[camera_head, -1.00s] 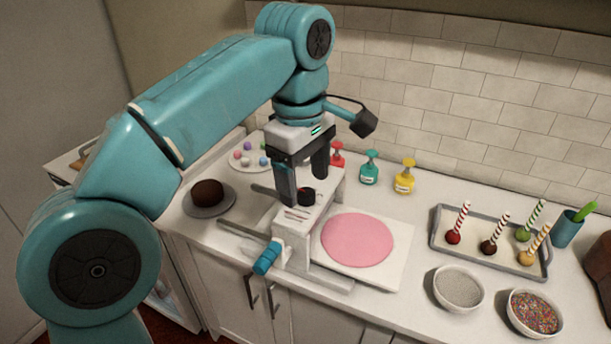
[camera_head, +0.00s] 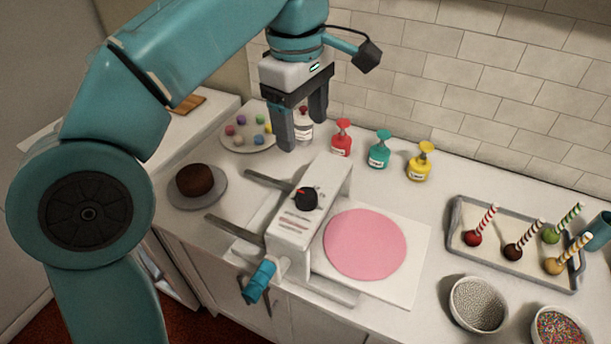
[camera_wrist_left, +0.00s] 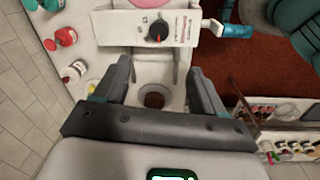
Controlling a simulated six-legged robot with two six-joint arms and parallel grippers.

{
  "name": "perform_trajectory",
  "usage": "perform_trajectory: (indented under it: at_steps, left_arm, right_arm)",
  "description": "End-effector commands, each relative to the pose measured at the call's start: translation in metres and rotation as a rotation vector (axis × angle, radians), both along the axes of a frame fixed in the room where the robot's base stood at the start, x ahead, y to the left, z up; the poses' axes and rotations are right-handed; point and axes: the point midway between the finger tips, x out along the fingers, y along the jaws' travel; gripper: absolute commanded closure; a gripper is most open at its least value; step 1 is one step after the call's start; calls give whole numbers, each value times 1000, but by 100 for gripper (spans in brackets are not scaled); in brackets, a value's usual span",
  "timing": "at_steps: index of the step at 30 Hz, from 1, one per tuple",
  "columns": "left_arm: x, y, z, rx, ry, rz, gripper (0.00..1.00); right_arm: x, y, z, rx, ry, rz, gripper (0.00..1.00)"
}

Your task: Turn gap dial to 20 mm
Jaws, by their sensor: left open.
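The gap dial (camera_head: 306,199) is a black round knob with a red mark on top of the white dough sheeter (camera_head: 309,225). In the left wrist view the dial (camera_wrist_left: 157,32) shows its red mark, but its setting is too small to read. My left gripper (camera_head: 304,135) is open and empty, above and behind the dial, apart from it. In the left wrist view the open fingers (camera_wrist_left: 160,75) point toward the sheeter, with the dial beyond their tips. A blue crank handle (camera_head: 259,281) sits at the sheeter's front. My right gripper is not in view.
A pink dough disc (camera_head: 365,244) lies on the board right of the sheeter. Red (camera_head: 341,140), teal (camera_head: 379,150) and yellow (camera_head: 420,162) bottles stand behind. A chocolate cake (camera_head: 195,180) is at left. A cake-pop tray (camera_head: 460,215) and bowls are at right.

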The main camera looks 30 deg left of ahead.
Motion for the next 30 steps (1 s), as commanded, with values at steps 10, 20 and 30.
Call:
perform_trajectory:
  at_steps: [10,20,30]
  left_arm:
    - [-6,-2,-36,2,4,-1,30]
    - [-1,-1,-114,1,4,0,30]
    - [5,-1,-160,0,1,0,30]
  right_arm:
    - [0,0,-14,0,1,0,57]
    - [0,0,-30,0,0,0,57]
    - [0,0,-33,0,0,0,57]
